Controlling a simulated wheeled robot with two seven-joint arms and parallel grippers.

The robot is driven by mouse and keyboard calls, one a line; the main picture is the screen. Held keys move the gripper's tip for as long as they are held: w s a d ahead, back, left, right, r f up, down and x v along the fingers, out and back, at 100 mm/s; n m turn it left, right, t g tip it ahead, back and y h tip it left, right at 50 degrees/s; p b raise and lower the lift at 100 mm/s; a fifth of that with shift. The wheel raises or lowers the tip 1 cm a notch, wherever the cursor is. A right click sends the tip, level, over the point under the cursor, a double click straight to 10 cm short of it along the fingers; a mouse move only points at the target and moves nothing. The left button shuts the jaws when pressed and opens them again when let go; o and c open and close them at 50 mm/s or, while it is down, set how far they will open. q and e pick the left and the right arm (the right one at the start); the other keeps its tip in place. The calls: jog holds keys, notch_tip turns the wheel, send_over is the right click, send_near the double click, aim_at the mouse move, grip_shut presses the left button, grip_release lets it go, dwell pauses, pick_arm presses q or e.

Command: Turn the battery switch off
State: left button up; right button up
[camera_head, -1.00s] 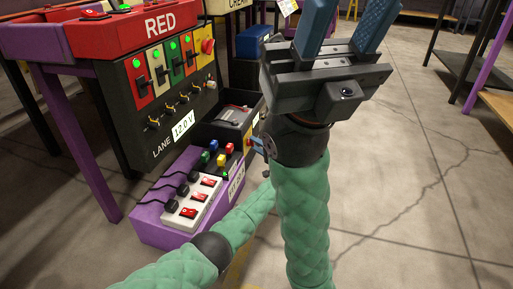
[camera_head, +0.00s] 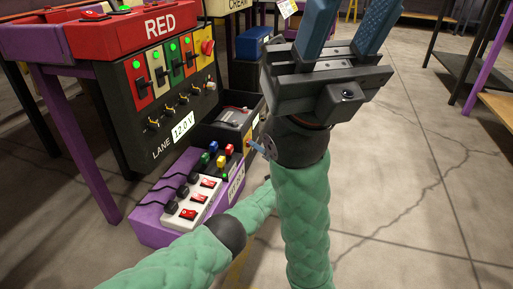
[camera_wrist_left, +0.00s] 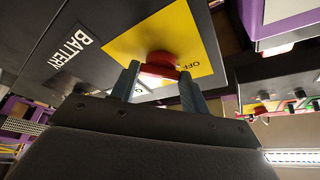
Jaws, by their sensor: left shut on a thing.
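The battery switch is a red knob (camera_wrist_left: 160,66) on a yellow plate (camera_wrist_left: 195,45) marked OFF, set in a dark panel lettered BATTERY (camera_wrist_left: 75,50). In the left wrist view, the two fingers of my left gripper (camera_wrist_left: 160,72) are shut on the knob, one at each side. The OFF mark is to the right of the knob. A second label below it is partly hidden. In the head view, my left gripper (camera_head: 257,146) is at the side of the battery box, mostly hidden behind my right arm. My right gripper (camera_head: 345,30) points up, open and empty.
A purple box (camera_head: 160,234) with a white power strip of red switches (camera_head: 195,205) stands below the RED lane panel (camera_head: 160,100). The battery box (camera_head: 213,137) is beside it. Clear concrete floor (camera_head: 420,200) lies to the right.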

pick_arm(q)
jog(key=shift+f, duration=0.15)
jog(key=o, duration=1)
jog(key=shift+p+v, duration=0.5)
jog(key=shift+v, duration=3.4)
